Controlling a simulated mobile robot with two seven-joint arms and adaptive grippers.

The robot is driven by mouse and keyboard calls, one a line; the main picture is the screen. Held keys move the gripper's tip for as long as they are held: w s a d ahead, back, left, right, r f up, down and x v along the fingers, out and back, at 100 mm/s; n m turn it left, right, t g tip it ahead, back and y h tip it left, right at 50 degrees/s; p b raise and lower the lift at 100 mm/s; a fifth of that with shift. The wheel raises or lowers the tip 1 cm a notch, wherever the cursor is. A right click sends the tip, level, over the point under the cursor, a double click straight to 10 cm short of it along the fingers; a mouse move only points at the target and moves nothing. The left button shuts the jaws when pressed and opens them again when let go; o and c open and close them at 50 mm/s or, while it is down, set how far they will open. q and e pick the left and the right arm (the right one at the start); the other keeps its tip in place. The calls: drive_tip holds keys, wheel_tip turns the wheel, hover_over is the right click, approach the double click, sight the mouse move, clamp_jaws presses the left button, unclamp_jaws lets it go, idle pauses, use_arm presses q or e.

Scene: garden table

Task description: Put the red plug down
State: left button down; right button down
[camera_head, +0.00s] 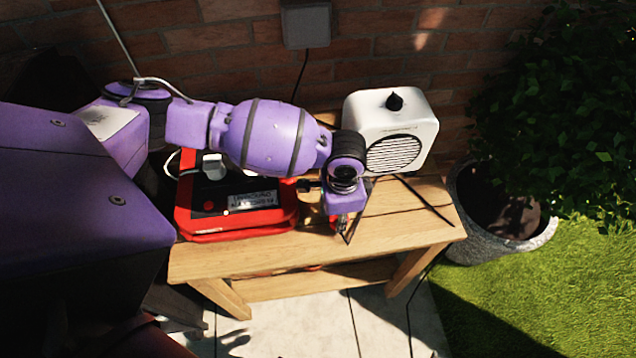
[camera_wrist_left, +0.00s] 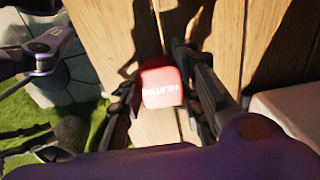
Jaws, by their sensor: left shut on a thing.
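My left gripper (camera_head: 343,230) points down over the front part of the wooden table (camera_head: 400,225). It is shut on the red plug, of which only a small red part (camera_head: 333,222) shows beside the fingers in the head view. My right gripper is not in view.
A red case (camera_head: 240,222) with a label and a grey-white piece on it stands left of the gripper. A white speaker (camera_head: 415,120) stands behind it. A dark cable crosses the table's right side. A potted bush (camera_head: 540,235) stands beyond the right edge.

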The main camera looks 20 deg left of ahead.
use_arm(q)
drive_tip(key=shift+w+r, duration=0.1)
drive_tip(key=shift+f, duration=0.55)
drive_tip(key=c, duration=1.3)
unclamp_jaws()
drive_tip(key=shift+o, duration=0.2)
drive_tip(key=shift+r, duration=0.25)
wheel_tip(320, 180, up, 13)
drive_tip(key=p, duration=0.1)
drive_tip(key=shift+f, duration=0.15)
